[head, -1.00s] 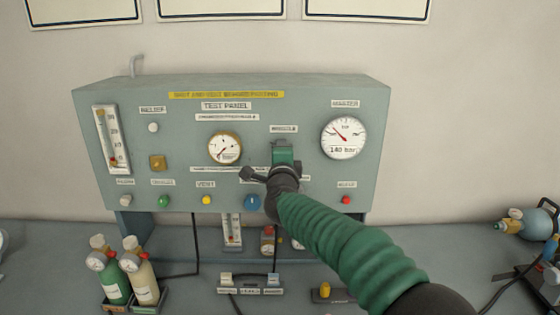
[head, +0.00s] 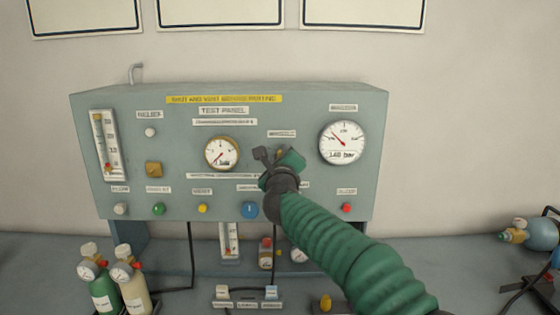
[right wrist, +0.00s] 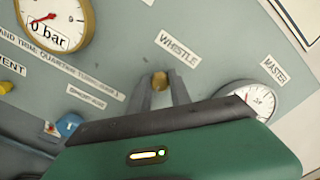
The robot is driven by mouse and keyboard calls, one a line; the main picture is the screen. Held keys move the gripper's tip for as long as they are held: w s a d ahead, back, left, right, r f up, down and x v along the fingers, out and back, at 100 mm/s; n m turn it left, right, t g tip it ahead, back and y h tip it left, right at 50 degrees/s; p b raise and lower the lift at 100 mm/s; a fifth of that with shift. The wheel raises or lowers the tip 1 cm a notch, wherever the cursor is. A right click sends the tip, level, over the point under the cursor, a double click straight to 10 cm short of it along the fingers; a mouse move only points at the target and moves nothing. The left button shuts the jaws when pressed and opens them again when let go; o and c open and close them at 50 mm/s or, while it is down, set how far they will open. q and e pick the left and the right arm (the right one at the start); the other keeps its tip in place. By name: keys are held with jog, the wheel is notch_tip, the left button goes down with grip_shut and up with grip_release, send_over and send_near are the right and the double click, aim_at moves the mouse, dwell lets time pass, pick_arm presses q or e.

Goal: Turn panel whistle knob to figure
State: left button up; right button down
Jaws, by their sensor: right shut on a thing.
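The test panel (head: 120,155) is a grey-green box on the bench. Its whistle knob (right wrist: 160,81) is a small brass knob below the WHISTLE label (right wrist: 178,48) in the right wrist view. My right gripper (right wrist: 161,88) is shut on the knob, one finger on each side. In the head view my right gripper (head: 279,157) is at the panel face, and the green arm hides most of the knob there. The wrist view is tilted against the panel. I cannot read any figure at the knob. My left gripper is not in view.
The knob sits between a brass-rimmed gauge (head: 221,153) and the MASTER gauge (head: 342,142). A row of coloured buttons, including a blue one (head: 250,210), lies below. Two small cylinders (head: 104,287) stand at front left. A blue cylinder (head: 538,232) lies at far right.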

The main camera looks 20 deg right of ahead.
jog(key=shift+f, duration=0.45)
jog(key=c, duration=1.4)
grip_release()
jog(key=shift+o, duration=1.1)
jog(key=shift+r, duration=0.1)
jog(key=shift+w, duration=0.1)
jog(key=shift+r, duration=0.15)
jog(key=b+v, duration=0.3)
jog(key=v, duration=1.3)
jog(key=shift+s, duration=0.35)
jog(key=shift+a, duration=0.1)
